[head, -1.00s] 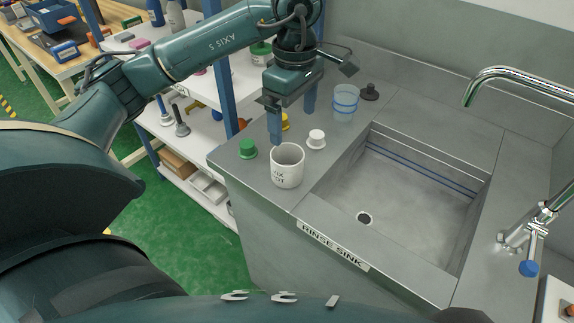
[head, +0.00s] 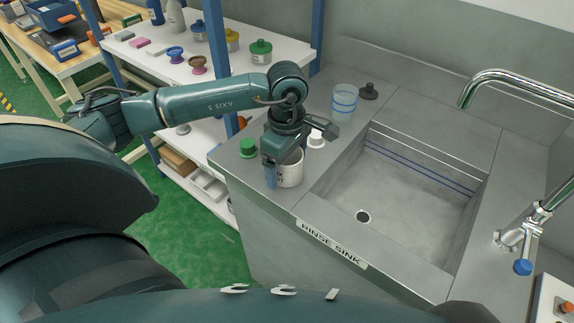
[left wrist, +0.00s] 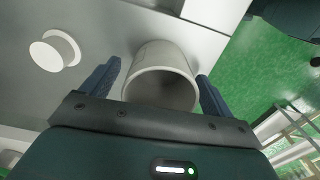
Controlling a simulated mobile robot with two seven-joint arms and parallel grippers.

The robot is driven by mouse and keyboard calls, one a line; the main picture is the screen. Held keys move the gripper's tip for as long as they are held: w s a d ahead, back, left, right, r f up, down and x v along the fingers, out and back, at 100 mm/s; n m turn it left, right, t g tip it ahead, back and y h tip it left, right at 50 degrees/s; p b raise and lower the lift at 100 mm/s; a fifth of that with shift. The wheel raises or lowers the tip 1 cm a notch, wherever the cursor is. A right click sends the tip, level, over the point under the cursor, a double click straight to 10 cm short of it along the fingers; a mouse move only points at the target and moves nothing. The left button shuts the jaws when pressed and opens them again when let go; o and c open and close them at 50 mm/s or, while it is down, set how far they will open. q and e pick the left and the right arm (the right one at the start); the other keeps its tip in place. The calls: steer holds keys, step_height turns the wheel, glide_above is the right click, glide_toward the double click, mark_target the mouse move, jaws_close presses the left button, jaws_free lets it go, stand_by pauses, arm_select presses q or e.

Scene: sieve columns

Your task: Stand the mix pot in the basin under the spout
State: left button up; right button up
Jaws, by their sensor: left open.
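The mix pot (head: 291,172), a white cup with dark lettering, stands upright on the steel counter left of the basin. My left gripper (head: 282,178) is at the pot, and its hand hides part of the rim and wall. In the left wrist view the open fingers (left wrist: 160,85) are on either side of the pot (left wrist: 160,65), with a gap visible on the left side. The empty basin (head: 410,205) is sunk in the counter to the right, with a drain hole. The chrome spout (head: 515,80) arches in from the right. My right gripper is not in view.
A green stopper (head: 248,147) and a white stopper (head: 316,139) stand near the pot. A clear blue-banded beaker (head: 344,102) and a black stopper (head: 369,92) stand further back. A blue-handled tap (head: 523,262) is right of the basin. Shelves with jars are at the left.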

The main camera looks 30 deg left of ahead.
arm_select(q)
steer(key=c, duration=1.1)
steer(key=shift+r, duration=0.1)
steer(key=shift+c, duration=0.3)
